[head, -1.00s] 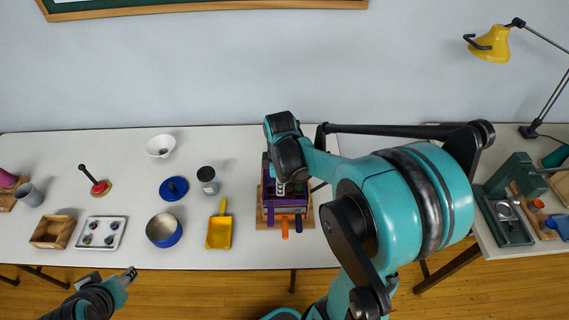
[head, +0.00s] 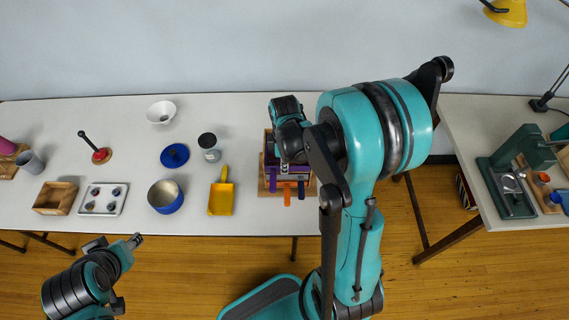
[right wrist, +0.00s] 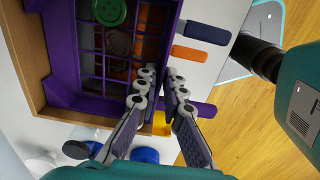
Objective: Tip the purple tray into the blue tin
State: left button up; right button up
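The purple tray (right wrist: 60,80) has a gridded floor with a green button (right wrist: 109,11) and darker round pieces on it. It sits on top in a wooden holder (head: 263,188), with orange (head: 287,194) and navy (head: 301,189) handles beside its purple handle (head: 273,181). My right gripper (right wrist: 158,72) has its fingers close together on both sides of the tray's front wall and appears shut on it; contact is partly hidden. The blue tin (head: 165,198) stands open to the left, its pale inside showing. My left gripper (head: 136,240) is low at the left; its finger gap is unclear.
A yellow scoop (head: 221,198) lies between tin and holder. A blue lid (head: 174,155), dark-lidded jar (head: 209,147) and white bowl (head: 161,112) are behind. A muffin pan (head: 103,199) and wooden box (head: 55,198) stand left of the tin. Another table (head: 470,125) is at right.

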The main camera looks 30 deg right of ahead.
grip_shut()
jog(key=shift+r, duration=0.25)
jog(key=s+a+p, duration=0.1)
jog(key=s+a, duration=0.8)
jog(key=s, duration=0.5)
jog(key=shift+s+p, duration=0.25)
jog(key=shift+p, duration=0.05)
dwell(1.4)
